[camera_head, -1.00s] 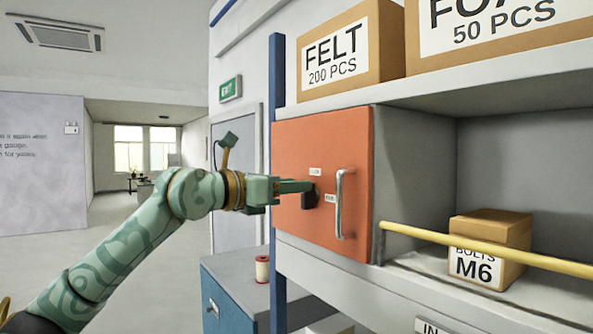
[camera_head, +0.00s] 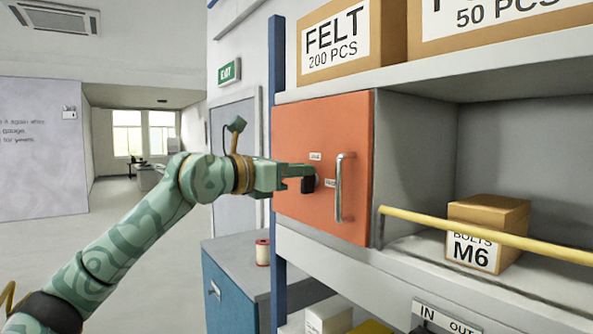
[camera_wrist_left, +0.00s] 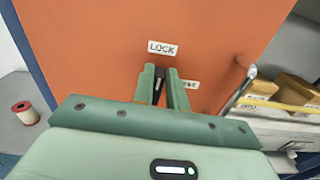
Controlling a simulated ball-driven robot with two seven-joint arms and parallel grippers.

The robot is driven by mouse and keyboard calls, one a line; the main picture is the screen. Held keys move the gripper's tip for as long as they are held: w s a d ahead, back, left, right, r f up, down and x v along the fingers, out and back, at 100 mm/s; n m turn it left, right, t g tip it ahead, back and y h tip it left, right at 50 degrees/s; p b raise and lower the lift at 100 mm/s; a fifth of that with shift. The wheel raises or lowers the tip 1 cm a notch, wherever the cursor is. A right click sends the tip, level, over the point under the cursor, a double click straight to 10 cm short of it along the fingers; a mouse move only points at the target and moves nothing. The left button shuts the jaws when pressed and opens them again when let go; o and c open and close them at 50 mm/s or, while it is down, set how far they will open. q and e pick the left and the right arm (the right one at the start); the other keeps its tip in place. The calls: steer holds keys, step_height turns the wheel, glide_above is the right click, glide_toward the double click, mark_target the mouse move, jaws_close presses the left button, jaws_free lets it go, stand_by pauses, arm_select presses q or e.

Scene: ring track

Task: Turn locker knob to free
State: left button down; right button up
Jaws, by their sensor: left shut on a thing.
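The locker has an orange door (camera_head: 340,120) with a silver upright handle (camera_head: 339,188) on it. A dark knob (camera_head: 308,184) sits on the door left of the handle. My left gripper (camera_head: 300,178) is at the knob and shut on it. In the left wrist view the dark knob (camera_wrist_left: 158,84) shows between the two green fingers. A white LOCK label (camera_wrist_left: 162,48) is above the fingers there. A second label (camera_wrist_left: 189,84), partly hidden by a finger, is to their right. My right gripper is not in view.
A yellow bar (camera_head: 480,236) runs across the open shelf right of the door, in front of a BOLTS M6 box (camera_head: 487,225). A FELT box (camera_head: 345,45) stands above. A spool (camera_head: 262,252) stands on the blue cabinet (camera_head: 228,290) below left.

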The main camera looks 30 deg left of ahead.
mark_target(323, 182)
arm_select(q)
steer(key=m, duration=0.4)
steer(key=shift+s+d+m, duration=0.2)
steer(key=shift+d+m, duration=0.1)
steer(key=shift+d, duration=0.1)
steer(key=m, duration=0.4)
steer(key=shift+s+d+f+b, duration=0.15)
steer(key=shift+d+f+b, duration=0.15)
steer(key=shift+d+f, duration=0.05)
steer(key=m, duration=0.3)
steer(key=f+m, duration=0.1)
steer(key=m, duration=0.1)
steer(key=shift+s+d, duration=0.1)
steer(key=shift+d, duration=0.15)
steer(key=shift+f+m, duration=0.2)
steer(key=shift+m, duration=0.75)
steer(key=shift+f+m, duration=0.2)
steer(key=shift+m, duration=0.75)
steer(key=shift+d, duration=0.1)
steer(key=c, duration=1.4)
jaws_free()
steer(key=shift+s, duration=0.15)
